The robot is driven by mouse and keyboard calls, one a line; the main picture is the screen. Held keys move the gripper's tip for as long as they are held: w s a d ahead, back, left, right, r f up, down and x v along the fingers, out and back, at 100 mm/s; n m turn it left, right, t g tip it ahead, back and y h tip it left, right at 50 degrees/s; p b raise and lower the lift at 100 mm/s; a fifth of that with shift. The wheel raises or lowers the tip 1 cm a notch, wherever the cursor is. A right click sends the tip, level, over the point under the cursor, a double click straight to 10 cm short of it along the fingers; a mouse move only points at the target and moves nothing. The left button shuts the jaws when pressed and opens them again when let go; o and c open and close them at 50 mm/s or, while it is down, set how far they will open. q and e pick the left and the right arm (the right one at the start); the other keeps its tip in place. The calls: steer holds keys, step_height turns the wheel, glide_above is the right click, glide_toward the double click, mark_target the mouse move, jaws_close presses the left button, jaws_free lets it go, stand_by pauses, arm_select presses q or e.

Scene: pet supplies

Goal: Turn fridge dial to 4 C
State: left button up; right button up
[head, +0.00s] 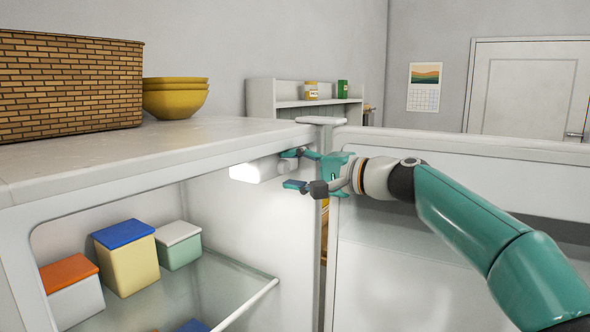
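The fridge (130,165) stands open in the head view. A white housing with a glowing lamp (244,173) is on its inner wall near the top right. A white rounded part, apparently the dial (286,166), is at the housing's right end. My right gripper (292,170) reaches in from the right, with its teal fingers apart, one above and one below the dial's level. I cannot tell whether a finger touches it. The dial's markings and setting are too small to read. My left gripper is not in view.
The open fridge door (450,150) is on the right, under my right arm. Lidded boxes (125,262) stand on the glass shelf (205,290). A woven basket (70,88) and yellow bowls (175,98) are on the fridge top. A wall shelf (300,103) is behind.

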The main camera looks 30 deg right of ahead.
steer(key=shift+s+r, duration=0.1)
steer(key=shift+r, duration=0.05)
steer(key=v, duration=0.7)
steer(key=shift+s, duration=0.4)
steer(key=shift+d+f, duration=0.2)
